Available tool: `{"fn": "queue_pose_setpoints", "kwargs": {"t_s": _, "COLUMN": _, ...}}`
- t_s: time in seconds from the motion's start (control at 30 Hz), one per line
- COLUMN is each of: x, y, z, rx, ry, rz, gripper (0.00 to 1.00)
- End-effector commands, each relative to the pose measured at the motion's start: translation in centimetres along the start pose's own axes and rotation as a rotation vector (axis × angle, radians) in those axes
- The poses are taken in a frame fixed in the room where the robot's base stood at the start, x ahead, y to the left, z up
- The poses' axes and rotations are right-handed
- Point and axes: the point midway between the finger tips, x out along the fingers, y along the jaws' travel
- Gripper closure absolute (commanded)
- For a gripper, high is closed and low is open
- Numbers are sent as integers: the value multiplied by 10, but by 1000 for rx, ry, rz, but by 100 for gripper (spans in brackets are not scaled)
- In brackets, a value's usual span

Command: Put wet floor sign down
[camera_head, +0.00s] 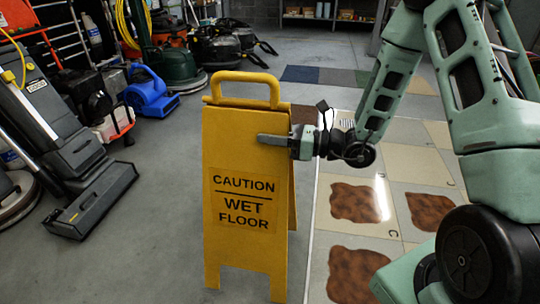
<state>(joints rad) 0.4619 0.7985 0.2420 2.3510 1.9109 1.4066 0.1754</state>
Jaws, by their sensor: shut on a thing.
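The yellow wet floor sign (242,200) stands upright in the middle of the view, with its handle at the top and the words "CAUTION WET FLOOR" on its front. Its rear panel shows a little at the right, so its legs are slightly apart. My gripper (275,140) comes from the right and is shut on the sign's upper right edge. One finger lies across the front face; the other is hidden behind the panel. I cannot tell whether the sign's feet touch the floor.
Tiles with brown stained patches (355,202) lie to the right, under my arm. A grey floor machine (75,150), a blue blower (150,92) and a green floor machine (170,60) stand at the left. Grey floor (150,240) is clear left of the sign. Shelves (330,12) stand at the back.

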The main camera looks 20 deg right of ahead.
Motion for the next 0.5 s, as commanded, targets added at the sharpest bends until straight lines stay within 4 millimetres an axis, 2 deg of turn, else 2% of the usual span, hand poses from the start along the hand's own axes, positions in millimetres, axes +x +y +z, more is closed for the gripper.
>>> {"fn": "queue_pose_setpoints", "kwargs": {"t_s": 0.3, "x": 0, "y": -8, "z": -33, "rx": -1, "ry": -5, "rz": 2, "gripper": 100}}
{"fn": "queue_pose_setpoints", "kwargs": {"t_s": 0.5, "x": 0, "y": -8, "z": -33, "rx": -2, "ry": -5, "rz": 1, "gripper": 100}}
